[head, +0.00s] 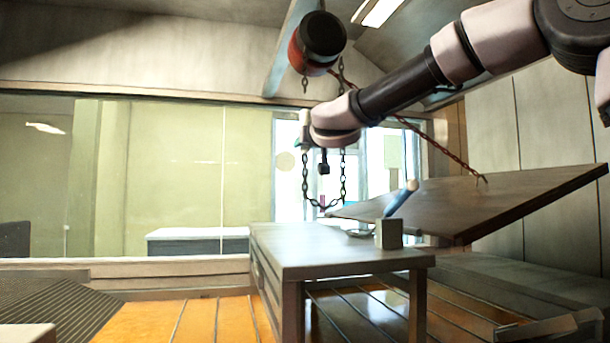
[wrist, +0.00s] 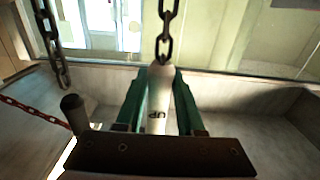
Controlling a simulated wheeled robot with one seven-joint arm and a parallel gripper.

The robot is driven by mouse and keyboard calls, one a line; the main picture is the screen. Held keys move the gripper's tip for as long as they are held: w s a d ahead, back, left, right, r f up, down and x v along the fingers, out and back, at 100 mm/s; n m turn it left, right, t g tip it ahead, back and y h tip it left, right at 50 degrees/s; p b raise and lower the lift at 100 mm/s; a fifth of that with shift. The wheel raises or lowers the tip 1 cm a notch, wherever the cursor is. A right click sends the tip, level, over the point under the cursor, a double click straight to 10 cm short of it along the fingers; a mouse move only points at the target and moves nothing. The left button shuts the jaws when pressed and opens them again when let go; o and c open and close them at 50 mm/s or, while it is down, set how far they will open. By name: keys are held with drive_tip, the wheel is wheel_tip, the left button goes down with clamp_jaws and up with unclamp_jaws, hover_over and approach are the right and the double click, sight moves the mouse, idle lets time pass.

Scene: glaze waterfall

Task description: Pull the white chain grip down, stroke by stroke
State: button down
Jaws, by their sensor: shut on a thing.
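The white chain grip (wrist: 159,92) is upright between the teal fingers of my gripper (wrist: 160,100) in the wrist view, with dark lettering on its face. My gripper is shut on it. A dark hand chain (wrist: 167,30) runs up from its top. In the head view my gripper (head: 301,143) is at the chain below the red and black hoist (head: 317,42), and the grip is mostly hidden by the wrist. The chain loop (head: 323,205) hangs below it. A rusty load chain (head: 445,150) runs from the hoist to a tilted brown board (head: 480,205), its left end low.
A grey table (head: 330,258) stands below, holding a small block (head: 389,234), a blue-handled tool (head: 401,199) and a shallow dish (head: 360,233). The second chain strand (wrist: 50,40) hangs at left in the wrist view. Open floor (head: 215,320) lies left of the table.

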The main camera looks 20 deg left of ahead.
wheel_tip(320, 180, down, 8)
drive_tip(key=shift+f, duration=0.2)
idle(0.3)
drive_tip(key=shift+w, duration=0.1)
drive_tip(key=shift+c, duration=2)
unclamp_jaws()
drive_tip(key=shift+r, duration=0.1)
drive_tip(key=v, duration=0.9)
